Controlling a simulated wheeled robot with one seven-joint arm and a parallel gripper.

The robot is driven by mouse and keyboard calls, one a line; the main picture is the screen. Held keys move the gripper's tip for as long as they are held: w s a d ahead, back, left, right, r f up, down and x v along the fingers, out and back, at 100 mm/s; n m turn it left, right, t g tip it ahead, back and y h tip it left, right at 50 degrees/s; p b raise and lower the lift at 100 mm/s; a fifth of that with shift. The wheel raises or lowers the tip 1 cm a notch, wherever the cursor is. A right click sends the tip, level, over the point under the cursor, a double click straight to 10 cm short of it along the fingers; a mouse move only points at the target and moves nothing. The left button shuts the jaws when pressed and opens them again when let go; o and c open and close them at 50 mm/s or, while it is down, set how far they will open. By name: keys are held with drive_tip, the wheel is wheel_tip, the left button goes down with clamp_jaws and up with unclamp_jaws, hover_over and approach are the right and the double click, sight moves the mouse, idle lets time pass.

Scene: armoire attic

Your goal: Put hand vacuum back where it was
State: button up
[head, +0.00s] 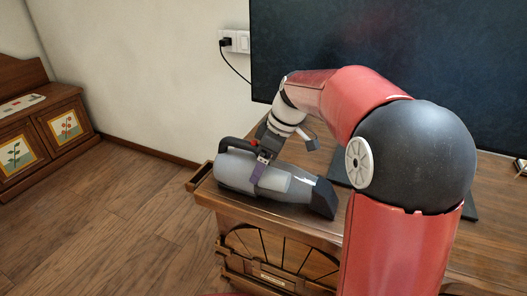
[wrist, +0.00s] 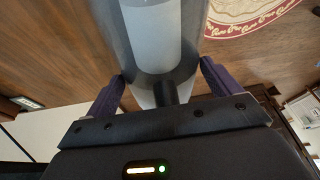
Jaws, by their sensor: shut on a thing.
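The hand vacuum (head: 240,172) is grey with a black handle and a dark nozzle end. It lies lengthwise over the left end of the wooden cabinet top in the head view, nozzle toward the right. My gripper (head: 262,172) is on it from above, with its purple fingers around the body. In the wrist view my gripper (wrist: 163,85) has a purple finger on each side of the grey vacuum body (wrist: 190,35). Whether the vacuum rests on the cabinet top or is held slightly above it, I cannot tell.
The wooden cabinet (head: 310,225) has a fan-patterned front. A large dark screen (head: 400,50) stands behind my arm. A wall outlet with a black plug (head: 228,42) is at the back.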

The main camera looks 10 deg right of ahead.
idle(0.3)
drive_tip(key=o, duration=1.6)
drive_tip(key=shift+f, duration=0.1)
drive_tip(key=p+v, duration=0.1)
drive_tip(key=v, duration=1.1)
drive_tip(key=s+f+m+t+h, duration=0.1)
drive_tip(key=s+f+m, duration=0.2)
drive_tip(key=s, duration=0.5)
drive_tip(key=s+f+m+t+h, duration=0.1)
drive_tip(key=s+f+m+t, duration=0.1)
drive_tip(key=s+m, duration=0.3)
drive_tip(key=s+a+f+m+t+h, duration=0.1)
drive_tip(key=s+f+m, duration=0.3)
drive_tip(key=s, duration=0.6)
drive_tip(key=shift+s+f+h, duration=0.35)
drive_tip(key=shift+h, duration=0.15)
